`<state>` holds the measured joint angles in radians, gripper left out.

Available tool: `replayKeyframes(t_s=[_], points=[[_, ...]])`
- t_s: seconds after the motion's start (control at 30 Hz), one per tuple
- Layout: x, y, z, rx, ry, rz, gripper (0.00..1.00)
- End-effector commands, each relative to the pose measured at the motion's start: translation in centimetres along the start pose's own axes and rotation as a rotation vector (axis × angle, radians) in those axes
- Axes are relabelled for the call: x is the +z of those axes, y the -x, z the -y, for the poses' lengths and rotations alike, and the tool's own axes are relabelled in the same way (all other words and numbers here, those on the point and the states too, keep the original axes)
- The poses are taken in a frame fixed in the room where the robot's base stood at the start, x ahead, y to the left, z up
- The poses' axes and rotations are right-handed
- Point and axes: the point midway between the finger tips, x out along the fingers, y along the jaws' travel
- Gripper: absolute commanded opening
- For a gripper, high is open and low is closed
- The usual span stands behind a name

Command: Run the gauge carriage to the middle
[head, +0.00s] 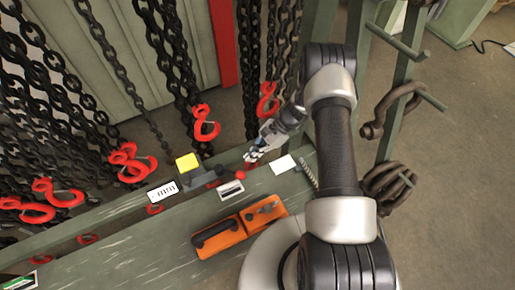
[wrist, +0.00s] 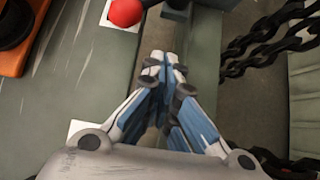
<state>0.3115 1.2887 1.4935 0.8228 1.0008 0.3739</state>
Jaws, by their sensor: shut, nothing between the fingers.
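What I take to be the gauge carriage is a dark grey block with a yellow top (head: 187,162), on the bench's back edge left of my gripper. A red ball knob (head: 246,172) is on its right side, close to my fingers. The wrist view shows the red knob (wrist: 127,12) at the top, beside a dark part. My gripper (head: 252,157) is shut and empty, its fingertips (wrist: 162,62) together over the bench's edge and apart from the knob.
A white label with marks (head: 162,191) lies left of the carriage. An orange tool (head: 238,229) lies on the green bench (head: 140,252). Black chains with red hooks (head: 205,124) hang behind the bench, some close to my gripper. A green rack with shackles (head: 395,105) stands right.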

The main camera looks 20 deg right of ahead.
Motion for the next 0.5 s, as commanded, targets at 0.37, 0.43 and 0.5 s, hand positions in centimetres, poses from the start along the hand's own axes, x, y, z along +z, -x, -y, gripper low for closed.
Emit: replayKeyframes(t_s=[0.37, 0.43, 0.5], points=[[2.0, -5.9, 0.0, 0.002, 0.002, 0.000, 0.00], [2.4, -6.3, 0.0, 0.001, 0.002, -0.001, 0.00], [2.7, -6.5, 0.0, 0.000, 0.002, -0.001, 0.00]])
